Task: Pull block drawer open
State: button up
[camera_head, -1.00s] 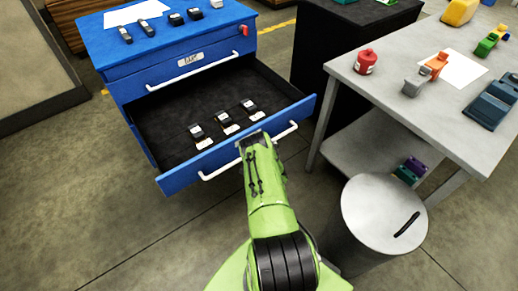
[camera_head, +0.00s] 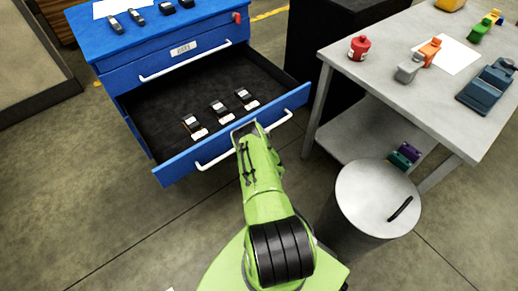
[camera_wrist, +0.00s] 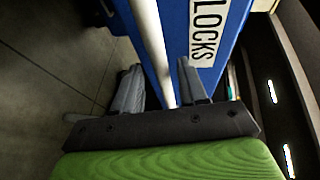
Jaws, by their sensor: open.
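The drawer (camera_head: 178,170) stands pulled out from the blue cabinet (camera_head: 118,93), its dark inside showing several small dark pieces with white tags. Its white bar handle (camera_head: 214,160) runs along the front. In the wrist view the handle (camera_wrist: 149,38) passes between the two grey fingers of my gripper (camera_wrist: 160,78), beside the blue front with a label (camera_wrist: 206,35) reading "LOCKS", cut off by the frame edge. My gripper (camera_head: 245,129) is open around the handle, and I cannot tell whether a finger touches it. In the head view my wrist partly hides the handle's middle.
A shut drawer with its own handle (camera_head: 188,63) sits above the open one. A grey table (camera_head: 400,95) with coloured parts stands at right. A round grey bin (camera_head: 365,205) stands near my arm. The floor (camera_head: 90,200) at left is clear.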

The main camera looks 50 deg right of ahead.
jog(key=p+v, duration=0.6)
jog(key=v, duration=0.8)
jog(key=shift+r, duration=0.15)
